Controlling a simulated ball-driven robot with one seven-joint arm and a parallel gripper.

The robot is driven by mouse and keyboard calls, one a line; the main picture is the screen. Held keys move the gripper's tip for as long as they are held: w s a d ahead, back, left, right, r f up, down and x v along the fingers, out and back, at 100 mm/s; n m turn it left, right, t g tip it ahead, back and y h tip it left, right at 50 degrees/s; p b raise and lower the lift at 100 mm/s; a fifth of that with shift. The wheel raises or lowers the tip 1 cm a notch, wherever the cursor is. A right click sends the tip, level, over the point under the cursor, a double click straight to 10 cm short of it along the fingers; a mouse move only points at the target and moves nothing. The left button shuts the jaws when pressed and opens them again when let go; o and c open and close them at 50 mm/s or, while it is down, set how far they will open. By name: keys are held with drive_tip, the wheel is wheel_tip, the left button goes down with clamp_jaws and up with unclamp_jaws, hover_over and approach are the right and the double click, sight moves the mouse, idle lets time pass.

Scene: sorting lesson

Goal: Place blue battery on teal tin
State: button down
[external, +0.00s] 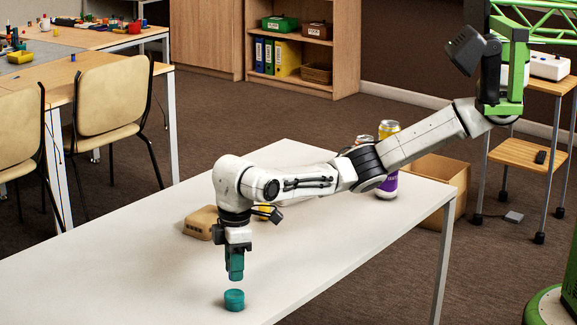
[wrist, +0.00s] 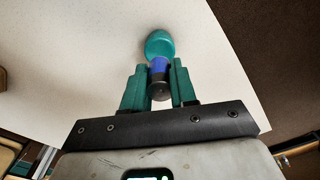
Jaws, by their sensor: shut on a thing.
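My gripper (external: 235,276) points straight down just above the teal tin (external: 234,301), a small round tin near the table's front edge. A narrow gap shows between fingertips and tin. In the wrist view my gripper (wrist: 159,78) is shut on the blue battery (wrist: 159,66), which has a dark end towards the camera. The battery's far end overlaps the teal tin (wrist: 159,42) in that view; I cannot tell whether they touch. In the external view the fingers hide the battery.
The white table (external: 130,262) is mostly clear. A tan block (external: 201,222) and a small yellow object (external: 264,212) are behind my gripper. A purple can (external: 387,187) and a yellow-topped can (external: 389,128) stand at the right, partly behind my arm.

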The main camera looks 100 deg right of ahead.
drive_tip(key=shift+w+f, duration=0.15)
drive_tip(key=shift+f, duration=1.6)
drive_tip(key=shift+f, duration=0.1)
drive_tip(key=c, duration=0.9)
unclamp_jaws()
drive_tip(key=r, duration=0.8)
drive_tip(key=r+p, duration=0.1)
drive_tip(key=r, duration=0.3)
drive_tip(key=shift+s+r, duration=0.15)
drive_tip(key=shift+s, duration=0.1)
